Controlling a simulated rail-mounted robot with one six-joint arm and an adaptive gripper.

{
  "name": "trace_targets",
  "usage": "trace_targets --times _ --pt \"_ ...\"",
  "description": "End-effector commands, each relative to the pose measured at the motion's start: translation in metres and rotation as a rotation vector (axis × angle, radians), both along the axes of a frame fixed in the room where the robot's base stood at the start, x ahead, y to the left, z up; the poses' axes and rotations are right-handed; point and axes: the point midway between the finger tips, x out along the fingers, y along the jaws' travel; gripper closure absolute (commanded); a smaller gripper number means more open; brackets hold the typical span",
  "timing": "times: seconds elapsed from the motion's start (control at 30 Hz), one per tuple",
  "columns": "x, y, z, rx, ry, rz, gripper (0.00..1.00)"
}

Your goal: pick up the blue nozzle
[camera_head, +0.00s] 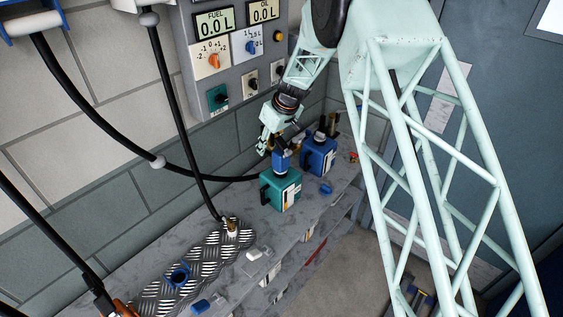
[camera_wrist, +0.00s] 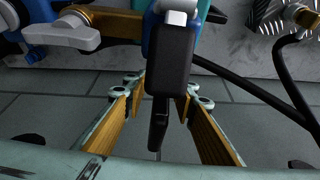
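The blue nozzle (camera_head: 282,161) stands upright at the top of the teal tank (camera_head: 283,190) in the head view. In the wrist view the nozzle (camera_wrist: 171,55) shows as a black body and handle with blue edges and a white patch. My gripper (camera_head: 270,146) is at the nozzle, above the teal tank. In the wrist view my gripper (camera_wrist: 163,100) is open, with a wood-coloured pad on each side of the black handle. Gaps show beside the lower handle. The far ends of the pads are partly hidden by the nozzle body, so contact there cannot be told.
A blue tank (camera_head: 319,155) stands just right of the teal one. A brass fitting (camera_wrist: 115,23) lies left of the nozzle. A blue cap (camera_head: 326,188) lies on the bench (camera_head: 225,268). A black hose (camera_head: 178,110) hangs to the tread plate (camera_head: 205,262). The control panel (camera_head: 233,70) is behind.

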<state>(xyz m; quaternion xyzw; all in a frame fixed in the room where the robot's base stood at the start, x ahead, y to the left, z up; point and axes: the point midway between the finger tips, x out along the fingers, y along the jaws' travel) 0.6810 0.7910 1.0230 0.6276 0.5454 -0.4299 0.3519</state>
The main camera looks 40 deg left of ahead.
Motion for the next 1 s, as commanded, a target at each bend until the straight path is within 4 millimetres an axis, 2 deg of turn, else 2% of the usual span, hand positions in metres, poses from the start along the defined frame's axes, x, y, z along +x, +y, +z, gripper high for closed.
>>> trace_targets --times 0.17,0.43,1.0 --pt "-0.0001 -0.0001 0.0 0.0 0.0 0.0 0.76" --pt "-0.0001 -0.0001 0.0001 0.0 0.0 0.0 1.0" --pt "0.0003 0.0005 0.0055 0.001 -0.001 0.0 1.0"
